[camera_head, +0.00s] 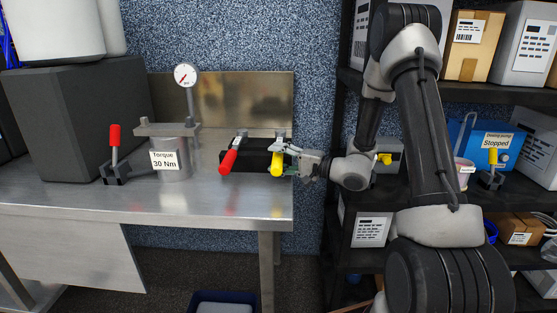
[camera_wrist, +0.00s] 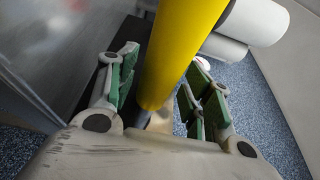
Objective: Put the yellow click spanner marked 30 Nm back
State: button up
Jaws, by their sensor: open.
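The yellow-handled spanner (camera_head: 277,163) is at the right end of a black holder (camera_head: 258,160) on the steel bench, beside a red-handled one (camera_head: 229,161). No 30 Nm mark is readable on it. My gripper (camera_head: 290,168) is at the yellow handle from the right. In the wrist view the yellow handle (camera_wrist: 180,45) runs between the green-padded fingers of my gripper (camera_wrist: 165,75), which are open, with a gap on the right side. How the spanner's lower end sits in the holder is hidden.
A torque tester (camera_head: 170,160) labelled "Torque 30 Nm" with a dial gauge (camera_head: 185,76) stands left on the bench. A red-handled clamp (camera_head: 115,145) is beside it. Bare bench (camera_head: 150,200) lies in front. Shelving with boxes and a blue dosing pump (camera_head: 480,140) marked "Stopped" is at right.

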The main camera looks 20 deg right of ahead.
jog(key=v, duration=1.2)
jog(key=s+a+r+n+g+h, duration=0.1)
jog(key=s+a+r+n+g, duration=0.1)
jog(key=s+a+g, duration=0.3)
jog(key=s+r+n+g+h, duration=0.1)
jog(key=s+r+n+g, duration=0.1)
jog(key=s, duration=0.5)
jog(key=s+a+r+n+g+h, duration=0.1)
jog(key=s+a+r+n+g, duration=0.1)
jog(key=s+a+g, duration=0.3)
jog(key=s+d+r+n+t+h, duration=0.1)
jog(key=s+d+r+t+h, duration=0.1)
jog(key=d, duration=0.5)
jog(key=s+d+r+t+h, duration=0.3)
jog(key=s+d+r+h, duration=0.1)
jog(key=s+d+h, duration=0.3)
jog(key=shift+s+d+r+n+h, duration=0.25)
jog(key=shift+d+n+h, duration=0.15)
jog(key=shift+d+h, duration=0.55)
jog(key=shift+a, duration=0.2)
